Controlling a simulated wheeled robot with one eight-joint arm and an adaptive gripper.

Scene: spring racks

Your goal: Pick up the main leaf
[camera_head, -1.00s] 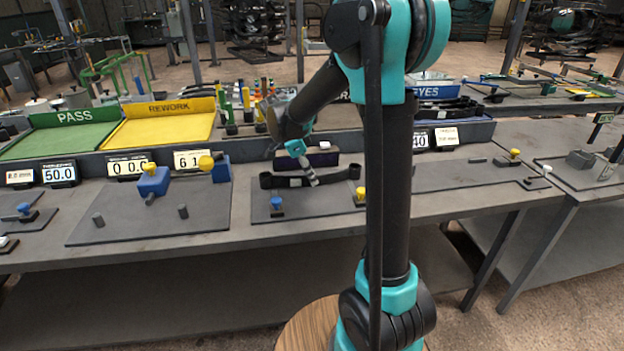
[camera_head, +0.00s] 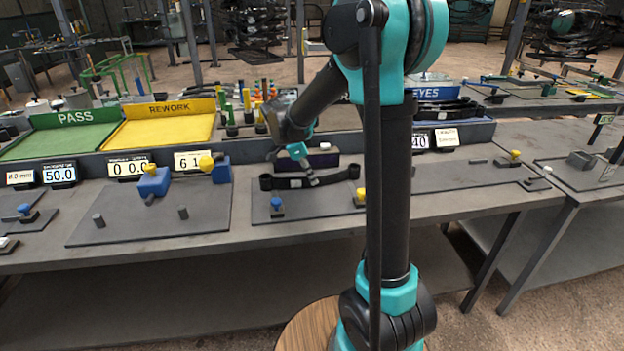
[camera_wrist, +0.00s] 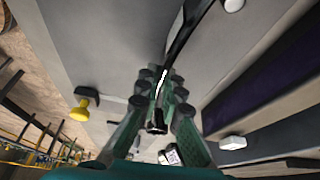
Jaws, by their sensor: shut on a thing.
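The main leaf (camera_head: 285,183) is a long, dark, slightly bowed strip with a rolled eye at each end. It lies across the grey fixture plate in the middle of the bench, at or just over it; I cannot tell whether it is clear. My gripper (camera_head: 309,178) reaches down onto it near its middle and is shut on it. In the wrist view, the leaf (camera_wrist: 186,35) runs as a black strip from the top edge down between the fingers of my gripper (camera_wrist: 161,103).
A blue knob (camera_head: 276,203) and a yellow knob (camera_head: 360,194) stand near the leaf's ends. A dark purple block (camera_head: 322,158) sits right behind it. Green PASS (camera_head: 70,134) and yellow REWORK (camera_head: 160,129) trays are at the back left. Bare bench (camera_head: 215,238) lies in front.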

